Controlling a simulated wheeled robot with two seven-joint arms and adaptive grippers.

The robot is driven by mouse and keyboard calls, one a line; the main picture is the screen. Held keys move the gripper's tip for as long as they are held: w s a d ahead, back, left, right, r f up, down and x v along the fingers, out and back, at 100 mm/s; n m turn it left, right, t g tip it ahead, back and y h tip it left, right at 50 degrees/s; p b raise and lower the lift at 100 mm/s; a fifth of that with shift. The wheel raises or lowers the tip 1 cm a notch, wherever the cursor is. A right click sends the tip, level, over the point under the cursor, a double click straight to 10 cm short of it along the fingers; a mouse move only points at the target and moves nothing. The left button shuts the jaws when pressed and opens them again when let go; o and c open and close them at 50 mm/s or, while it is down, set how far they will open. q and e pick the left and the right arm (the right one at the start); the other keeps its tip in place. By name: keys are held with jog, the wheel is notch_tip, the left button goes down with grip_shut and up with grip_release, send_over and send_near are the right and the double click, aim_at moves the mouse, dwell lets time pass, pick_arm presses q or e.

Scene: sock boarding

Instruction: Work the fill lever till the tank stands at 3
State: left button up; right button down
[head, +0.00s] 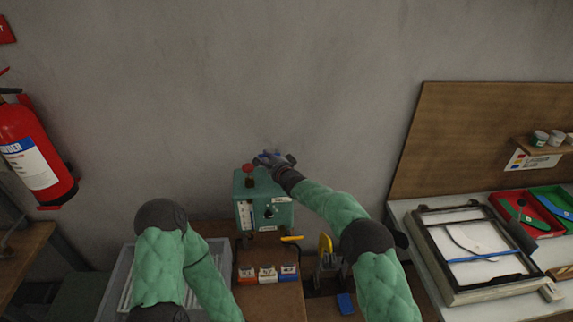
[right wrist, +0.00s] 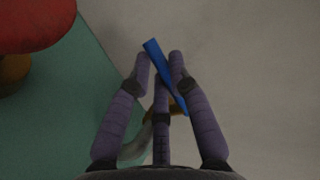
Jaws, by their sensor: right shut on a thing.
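The green tank box (head: 254,187) stands against the wall on a wooden bench. A white gauge strip (head: 246,218) is on its front; its level is too small to read. My right gripper (head: 268,156) is at the box's top right corner. In the right wrist view its purple fingers (right wrist: 159,72) are shut around a slanted blue bar (right wrist: 153,50), which looks like the fill lever's handle. The lever's base is mostly hidden behind the fingers. My left arm hangs at the lower left, its gripper out of view.
A red knob (head: 249,169) stands on top of the box, left of my right gripper; it also shows in the right wrist view (right wrist: 40,20). Small orange and white boxes (head: 267,273) sit in front. A fire extinguisher (head: 35,150) hangs left. A framed screen (head: 475,250) lies right.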

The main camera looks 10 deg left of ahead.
dwell(0.4)
jog(key=c, duration=1.4)
grip_release()
jog(key=shift+w, duration=0.1)
jog(key=shift+v, duration=6.1)
